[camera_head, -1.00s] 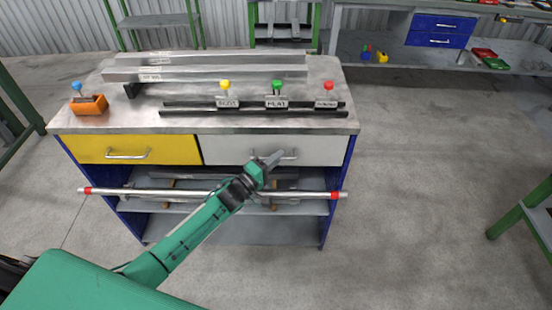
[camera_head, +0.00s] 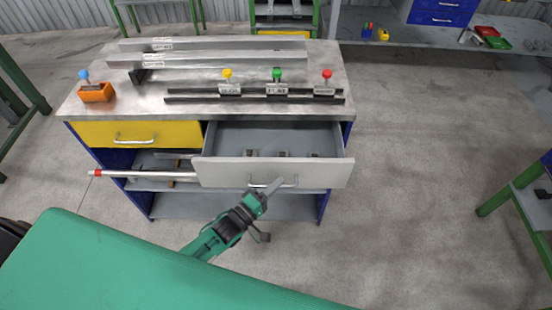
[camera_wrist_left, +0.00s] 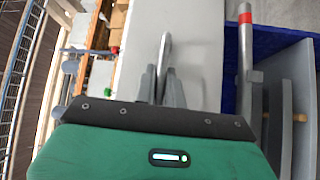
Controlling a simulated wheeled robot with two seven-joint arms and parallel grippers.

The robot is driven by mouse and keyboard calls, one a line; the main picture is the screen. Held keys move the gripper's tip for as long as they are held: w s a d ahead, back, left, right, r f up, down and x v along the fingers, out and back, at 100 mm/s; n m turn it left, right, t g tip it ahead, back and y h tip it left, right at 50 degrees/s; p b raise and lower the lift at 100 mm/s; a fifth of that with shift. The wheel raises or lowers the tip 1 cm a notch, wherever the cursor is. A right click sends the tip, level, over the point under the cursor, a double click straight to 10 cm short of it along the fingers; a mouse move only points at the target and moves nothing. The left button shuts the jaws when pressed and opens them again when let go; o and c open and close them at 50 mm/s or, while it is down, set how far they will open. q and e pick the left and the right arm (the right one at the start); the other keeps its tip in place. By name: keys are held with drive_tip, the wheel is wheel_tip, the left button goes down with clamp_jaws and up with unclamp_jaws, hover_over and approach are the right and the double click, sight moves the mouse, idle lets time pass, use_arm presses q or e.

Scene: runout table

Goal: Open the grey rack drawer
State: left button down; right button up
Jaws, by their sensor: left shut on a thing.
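The grey rack drawer (camera_head: 225,174) is on the right side of the rack's front and is pulled well out, its inside showing with several small dark pieces in it. Its bar handle (camera_head: 290,183) is on the grey front, and it also shows in the left wrist view (camera_wrist_left: 165,50). My left gripper (camera_head: 274,186) is shut on the handle, its fingers (camera_wrist_left: 161,85) around the bar in the left wrist view. My right gripper is not in view.
The yellow drawer (camera_head: 165,134) beside it is shut. On the rack top are an orange block (camera_head: 96,93) and rails with coloured knobs (camera_head: 277,75).

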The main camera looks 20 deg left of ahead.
use_arm(q)
drive_tip(key=s+d+p, duration=0.2)
drive_tip(key=s, duration=0.7)
drive_tip(key=shift+s+d, duration=0.4)
drive_tip(key=c, duration=1.5)
unclamp_jaws()
drive_tip(key=b+v, duration=0.3)
drive_tip(key=v, duration=1.1)
